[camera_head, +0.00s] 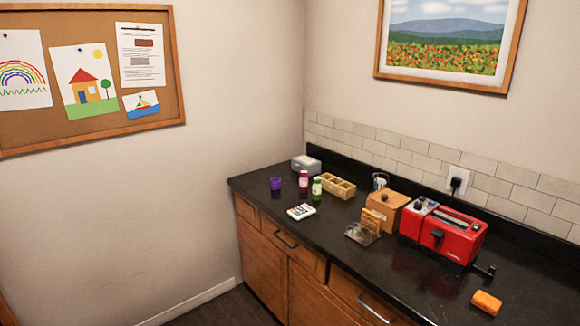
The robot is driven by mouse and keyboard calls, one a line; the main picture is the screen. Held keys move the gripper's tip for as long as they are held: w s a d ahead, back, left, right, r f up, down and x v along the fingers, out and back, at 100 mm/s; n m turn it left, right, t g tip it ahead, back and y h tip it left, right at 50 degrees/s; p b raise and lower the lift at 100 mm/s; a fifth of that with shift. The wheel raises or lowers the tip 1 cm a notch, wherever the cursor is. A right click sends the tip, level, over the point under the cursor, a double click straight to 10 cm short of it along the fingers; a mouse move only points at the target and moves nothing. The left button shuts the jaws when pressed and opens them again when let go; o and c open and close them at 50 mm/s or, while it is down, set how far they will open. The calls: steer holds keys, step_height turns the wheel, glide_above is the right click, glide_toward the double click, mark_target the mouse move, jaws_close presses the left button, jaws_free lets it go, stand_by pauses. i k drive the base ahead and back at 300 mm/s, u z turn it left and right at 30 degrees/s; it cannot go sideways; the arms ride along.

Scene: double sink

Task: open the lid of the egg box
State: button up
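A light grey box (306,164) sits at the far left back corner of the dark counter. It looks like the egg box, with its lid down, but it is small and I cannot make out its lid edge or any latch. My gripper does not show in this view, so its place relative to the box cannot be told.
On the dark counter (410,285) near the box stand a purple cup (275,184), two bottles and a wooden compartment tray (338,186). Further right are a wooden box (387,205), a red toaster (452,237) and an orange item (486,302). The counter's front strip is mostly clear.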

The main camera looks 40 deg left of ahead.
mark_target(307, 164)
steer(key=u, duration=1.45)
steer(key=k, duration=0.95)
steer(key=i, duration=0.65)
